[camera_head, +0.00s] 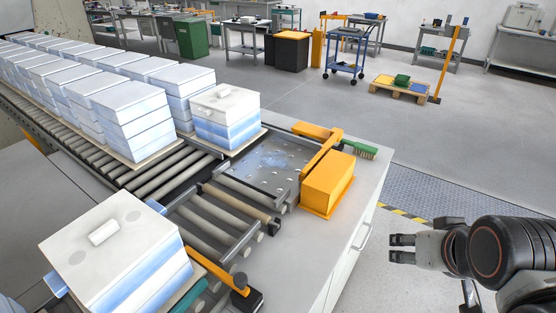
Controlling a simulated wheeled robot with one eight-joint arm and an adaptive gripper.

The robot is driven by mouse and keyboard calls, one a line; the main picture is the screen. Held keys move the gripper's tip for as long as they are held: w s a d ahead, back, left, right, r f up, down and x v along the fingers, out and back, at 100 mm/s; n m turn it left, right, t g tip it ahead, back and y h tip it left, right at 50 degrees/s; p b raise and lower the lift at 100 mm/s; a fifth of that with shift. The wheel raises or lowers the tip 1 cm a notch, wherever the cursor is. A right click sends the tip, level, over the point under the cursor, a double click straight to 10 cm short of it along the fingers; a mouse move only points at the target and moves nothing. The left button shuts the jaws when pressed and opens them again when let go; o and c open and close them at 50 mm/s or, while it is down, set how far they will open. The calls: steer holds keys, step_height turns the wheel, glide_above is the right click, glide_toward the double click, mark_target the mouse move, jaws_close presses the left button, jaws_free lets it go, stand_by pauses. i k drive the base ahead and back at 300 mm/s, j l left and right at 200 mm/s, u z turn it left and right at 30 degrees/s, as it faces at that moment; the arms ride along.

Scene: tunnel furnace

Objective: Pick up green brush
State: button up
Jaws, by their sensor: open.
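The green brush (360,150) lies at the far right corner of the grey worktop, just behind an orange box-shaped housing. Its green bristle head points right. An orange bracket covers part of it on the left, so I cannot see all of its handle. My gripper (400,249) is at the lower right, in the air to the right of the worktop, with its fingers pointing left. It is open and empty, apart from the brush and nearer to the camera.
The orange housing (328,184) and an orange bracket (322,150) stand beside the brush. White-blue stacked blocks (131,116) sit on the roller conveyor (215,213) at left. The worktop's right edge (370,205) borders open floor. A blue cart (345,55) stands farther back.

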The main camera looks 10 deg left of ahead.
mark_target(363, 151)
steer(key=i+l+u, duration=0.15)
steer(key=i+l, duration=0.35)
steer(key=i+l+u, duration=0.15)
steer(key=i+l, duration=0.4)
steer(key=i+l+u, duration=0.1)
steer(key=i+l, duration=0.4)
steer(key=l, duration=0.2)
